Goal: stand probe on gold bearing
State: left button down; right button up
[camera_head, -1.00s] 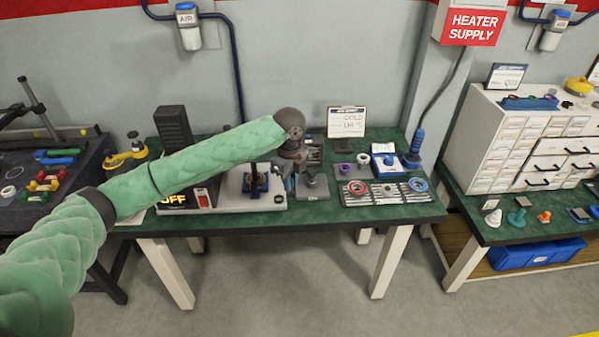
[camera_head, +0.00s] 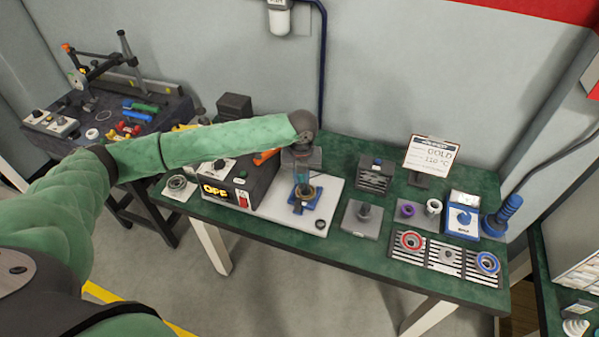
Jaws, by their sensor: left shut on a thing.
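My left gripper (camera_head: 301,168) points down over the bearing heater. It is shut on a slim upright piece that looks like the probe, mostly hidden by the fingers. Just below is the gold bearing (camera_head: 311,191), a gold ring on a blue fixture (camera_head: 297,209) on the heater's white plate (camera_head: 327,198). The gripper hides part of the ring, and I cannot tell whether the held piece touches it. The heater's control box (camera_head: 222,190) shows OFF. My right gripper is not in view.
A sign reading GOLD 110 °C (camera_head: 430,155) stands at the back. To the right are a grey block with a post (camera_head: 362,216), a purple ring (camera_head: 407,209), a blue-and-white device (camera_head: 461,216) and a slatted rack with red and blue rings (camera_head: 450,258). A dark ring (camera_head: 320,224) lies on the white plate.

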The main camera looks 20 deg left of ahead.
pick_arm(q)
jog(key=shift+w+r+m, duration=0.1)
jog(key=shift+m, duration=0.8)
jog(key=shift+w+d+r+m, duration=0.1)
jog(key=shift+d+m, duration=0.05)
jog(key=shift+m, duration=0.55)
jog(key=shift+w+d+m, duration=0.1)
jog(key=shift+m, duration=0.3)
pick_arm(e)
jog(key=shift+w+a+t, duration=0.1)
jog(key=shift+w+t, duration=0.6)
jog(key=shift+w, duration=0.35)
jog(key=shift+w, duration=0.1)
